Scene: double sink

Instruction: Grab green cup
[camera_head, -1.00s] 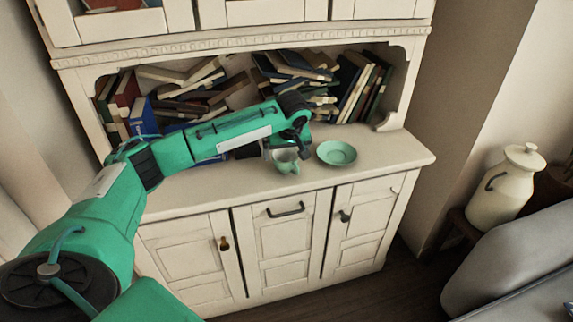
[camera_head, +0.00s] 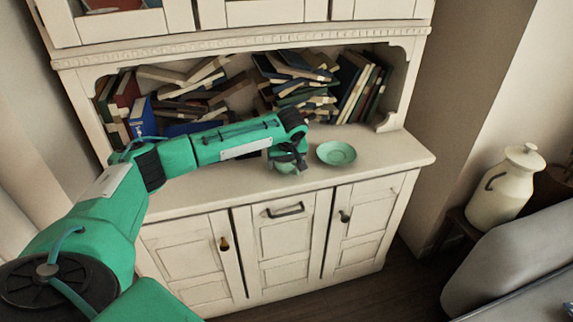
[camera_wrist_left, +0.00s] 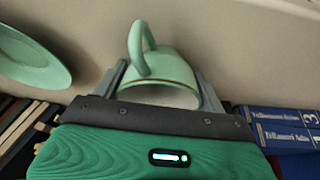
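The green cup (camera_head: 284,169) stands on the cabinet's counter near its front edge, mostly hidden by my left gripper (camera_head: 290,162) in the head view. In the left wrist view the cup (camera_wrist_left: 172,65) sits between the two grey fingers of my left gripper (camera_wrist_left: 163,78), one finger on each side. Its handle points toward the top of that view. The fingers are spread apart; firm contact with the cup cannot be made out. My right gripper is not in view.
A green saucer (camera_head: 336,153) lies on the counter just right of the cup. Several books (camera_head: 300,85) lean and lie in the shelf behind. The counter (camera_head: 395,155) is clear to the right. A cream jug (camera_head: 505,185) stands farther right.

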